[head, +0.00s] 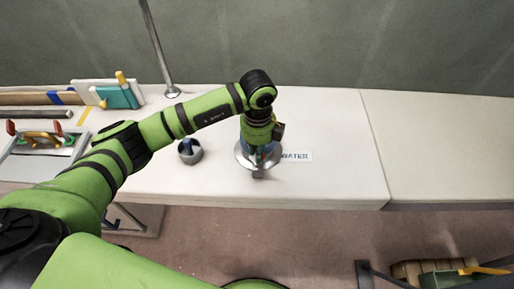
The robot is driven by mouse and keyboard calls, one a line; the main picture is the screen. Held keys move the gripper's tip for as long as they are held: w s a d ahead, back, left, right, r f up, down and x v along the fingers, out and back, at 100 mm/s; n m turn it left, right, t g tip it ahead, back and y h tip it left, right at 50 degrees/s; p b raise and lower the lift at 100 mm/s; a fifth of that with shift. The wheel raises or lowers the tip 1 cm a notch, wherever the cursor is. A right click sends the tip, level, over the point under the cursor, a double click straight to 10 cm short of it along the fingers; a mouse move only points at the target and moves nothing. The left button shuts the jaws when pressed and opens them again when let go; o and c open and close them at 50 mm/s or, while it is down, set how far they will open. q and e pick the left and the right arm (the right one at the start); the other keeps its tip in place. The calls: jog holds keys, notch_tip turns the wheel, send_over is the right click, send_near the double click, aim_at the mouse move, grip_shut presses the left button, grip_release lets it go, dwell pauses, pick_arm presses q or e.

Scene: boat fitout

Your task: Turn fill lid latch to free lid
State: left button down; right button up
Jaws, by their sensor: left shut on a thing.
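The fill lid (242,160) is a round, shiny metal disc on the white deck, left of a label reading WATER. A small grey metal piece (258,174) sticks out at its near edge. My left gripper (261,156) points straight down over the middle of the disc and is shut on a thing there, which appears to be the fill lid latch. The gripper hides most of the latch, so its turn angle cannot be seen. My right gripper is not in view.
A metal post (172,90) rises behind. The deck on the right is clear.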

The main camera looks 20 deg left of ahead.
pick_arm(q)
jog(key=n+p, duration=0.1)
jog(key=n, duration=0.3)
jog(key=shift+w+d+n, duration=0.1)
jog(key=shift+n, duration=0.2)
jog(key=n+p, duration=0.1)
jog(key=n, duration=0.3)
jog(key=shift+w+d+n, duration=0.1)
jog(key=shift+w+n, duration=0.05)
jog(key=shift+n, duration=0.25)
jog(key=c, duration=1.1)
grip_release()
jog(key=shift+c, duration=0.2)
notch_tip(320, 180, up, 12)
